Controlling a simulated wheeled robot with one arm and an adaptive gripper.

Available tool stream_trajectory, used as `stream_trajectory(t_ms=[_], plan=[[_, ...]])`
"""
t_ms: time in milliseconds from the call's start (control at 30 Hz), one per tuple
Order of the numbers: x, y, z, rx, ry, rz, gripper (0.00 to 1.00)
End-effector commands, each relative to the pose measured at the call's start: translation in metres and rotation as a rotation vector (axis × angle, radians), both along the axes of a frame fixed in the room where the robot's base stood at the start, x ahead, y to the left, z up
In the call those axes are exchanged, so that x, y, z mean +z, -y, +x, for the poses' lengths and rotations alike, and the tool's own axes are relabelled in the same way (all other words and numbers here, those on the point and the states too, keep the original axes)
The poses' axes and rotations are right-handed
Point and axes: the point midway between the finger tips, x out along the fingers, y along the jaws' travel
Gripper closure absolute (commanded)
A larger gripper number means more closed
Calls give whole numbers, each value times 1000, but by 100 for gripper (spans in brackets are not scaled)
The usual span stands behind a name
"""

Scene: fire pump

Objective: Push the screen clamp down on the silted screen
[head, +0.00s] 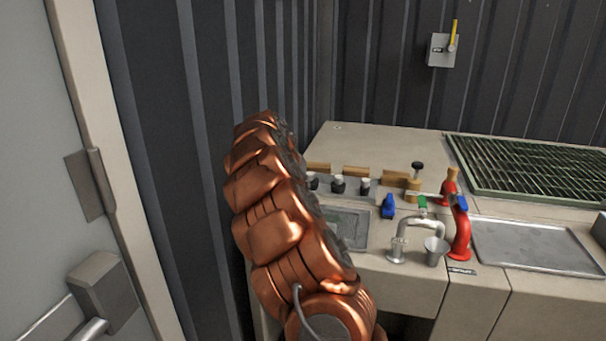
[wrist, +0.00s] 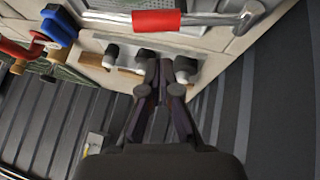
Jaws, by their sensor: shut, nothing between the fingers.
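A metal bar with a red grip (wrist: 156,21), which looks like the screen clamp, crosses the top of the wrist view. It lies across a pale grey panel (wrist: 115,5), probably the screen; silt on it cannot be made out. In the head view a grey framed panel (head: 348,228) shows partly behind my arm, and the red grip is hidden there. My gripper (wrist: 160,66) is shut and empty. Its fingertips are near the black-and-white knobs, below the red grip in the picture and apart from it. In the head view my arm hides the gripper.
Several black-and-white knobs (head: 338,185) stand by wooden blocks (head: 356,172) on the counter. Right of my arm are a blue handle (head: 388,206), a curved metal pipe (head: 421,224), a cup (head: 436,251) and a red pipe (head: 461,234). A corrugated wall (head: 172,130) is close on the left.

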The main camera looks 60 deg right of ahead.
Motion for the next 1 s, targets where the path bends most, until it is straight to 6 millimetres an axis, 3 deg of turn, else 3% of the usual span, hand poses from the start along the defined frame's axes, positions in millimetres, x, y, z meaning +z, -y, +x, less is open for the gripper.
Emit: stream_trajectory(t_ms=[400, 1000], plan=[[-26, -2, -10, -3, -1, 0, 100], [-31, -1, -13, -4, 39, 14, 100]])
